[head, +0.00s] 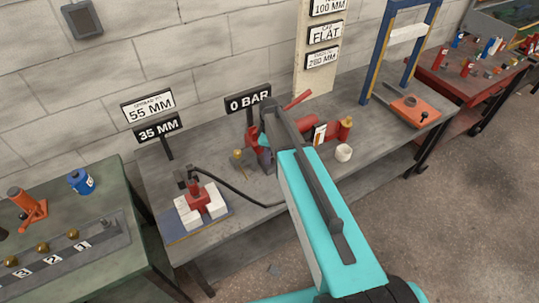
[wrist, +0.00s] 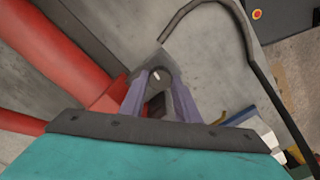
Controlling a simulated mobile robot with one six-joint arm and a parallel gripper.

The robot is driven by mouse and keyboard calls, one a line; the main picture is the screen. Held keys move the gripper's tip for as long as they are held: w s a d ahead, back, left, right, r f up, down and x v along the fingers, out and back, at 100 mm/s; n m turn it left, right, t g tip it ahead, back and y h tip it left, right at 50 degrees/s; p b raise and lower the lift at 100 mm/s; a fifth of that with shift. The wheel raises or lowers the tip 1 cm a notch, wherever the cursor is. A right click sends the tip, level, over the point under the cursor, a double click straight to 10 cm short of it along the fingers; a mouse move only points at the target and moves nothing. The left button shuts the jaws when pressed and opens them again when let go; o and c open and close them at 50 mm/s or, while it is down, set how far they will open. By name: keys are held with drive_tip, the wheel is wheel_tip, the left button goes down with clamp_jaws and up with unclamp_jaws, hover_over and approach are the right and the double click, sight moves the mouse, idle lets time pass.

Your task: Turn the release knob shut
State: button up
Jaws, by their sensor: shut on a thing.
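The release knob (wrist: 157,79) shows in the wrist view as a small dark grey piece with a pale mark, between my fingertips. My gripper (wrist: 160,84) has purple fingers, one on each side of the knob, shut on it. The red pump (wrist: 55,62) lies just left of the fingers in the wrist view. In the head view my arm hides most of the pump and the knob; the pump's red handle (head: 298,99) sticks up to the right. How far the knob is turned cannot be told.
A "0 BAR" sign (head: 248,99) stands behind the pump. A black hose (head: 228,183) runs left to a red cylinder (head: 199,199) between white blocks. A white cup (head: 343,153) and a red bottle (head: 345,129) stand to the right. The front right of the grey bench (head: 375,150) is clear.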

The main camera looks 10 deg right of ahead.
drive_tip(key=shift+f+m+b, duration=0.1)
drive_tip(key=shift+m+b, duration=0.2)
drive_tip(key=shift+m, duration=0.1)
drive_tip(key=shift+m+b, duration=0.9)
drive_tip(key=shift+m, duration=0.3)
drive_tip(key=m+b, duration=0.2)
drive_tip(key=m, duration=0.2)
drive_tip(key=shift+a, duration=0.1)
drive_tip(key=m+b, duration=0.1)
drive_tip(key=m, duration=0.3)
drive_tip(key=shift+m+b, duration=0.3)
drive_tip(key=shift+b, duration=0.1)
drive_tip(key=shift+m+b, duration=0.5)
drive_tip(key=shift+m, duration=1.5)
drive_tip(key=o, duration=1)
drive_tip(key=shift+o, duration=0.2)
drive_tip(key=shift+r, duration=0.3)
